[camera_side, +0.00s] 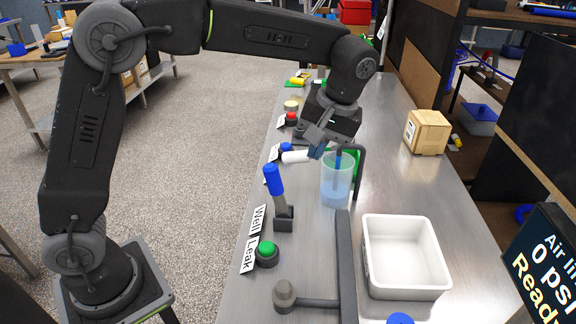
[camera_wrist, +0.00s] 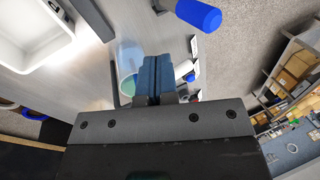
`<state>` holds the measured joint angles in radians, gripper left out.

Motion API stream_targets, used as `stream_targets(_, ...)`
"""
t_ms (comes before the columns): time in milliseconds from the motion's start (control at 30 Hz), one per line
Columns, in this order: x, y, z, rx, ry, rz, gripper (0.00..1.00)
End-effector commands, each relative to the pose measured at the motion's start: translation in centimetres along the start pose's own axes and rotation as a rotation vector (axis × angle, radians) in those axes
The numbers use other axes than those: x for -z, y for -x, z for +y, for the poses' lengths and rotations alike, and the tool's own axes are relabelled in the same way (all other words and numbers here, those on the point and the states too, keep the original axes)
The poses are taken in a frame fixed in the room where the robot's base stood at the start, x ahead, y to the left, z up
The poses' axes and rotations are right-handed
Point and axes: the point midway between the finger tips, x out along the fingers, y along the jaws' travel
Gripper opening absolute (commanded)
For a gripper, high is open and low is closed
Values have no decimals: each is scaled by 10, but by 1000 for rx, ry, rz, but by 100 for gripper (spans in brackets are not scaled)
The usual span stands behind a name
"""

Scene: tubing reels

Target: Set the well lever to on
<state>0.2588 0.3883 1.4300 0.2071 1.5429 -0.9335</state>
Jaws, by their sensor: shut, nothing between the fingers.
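The well lever (camera_side: 275,185) has a blue grip on a grey stem and rises from a dark base beside the "Well" label (camera_side: 257,220). It leans a little, with its top toward the left and back. In the wrist view its blue grip (camera_wrist: 200,15) shows at the top right. My gripper (camera_side: 318,152) is to the right of and behind the lever, above and close to a translucent cup. It is apart from the lever. Its blue fingertips also show in the wrist view (camera_wrist: 155,72), closed together with nothing between them.
The translucent cup (camera_side: 336,185) with blue liquid stands below my gripper. A white tray (camera_side: 404,290), a grey T-shaped bar (camera_side: 345,265) and a green "Leak" button (camera_side: 267,249) are in front. The bench has bare room right of the cup.

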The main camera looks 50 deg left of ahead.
Motion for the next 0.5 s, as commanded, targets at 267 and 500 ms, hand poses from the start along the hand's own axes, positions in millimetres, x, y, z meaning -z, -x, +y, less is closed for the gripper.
stream_targets(267, 0, -56, -2, 1, 1, -3, 0)
stream_targets(500, 2, -68, -30, -2, 1, 0, 0)
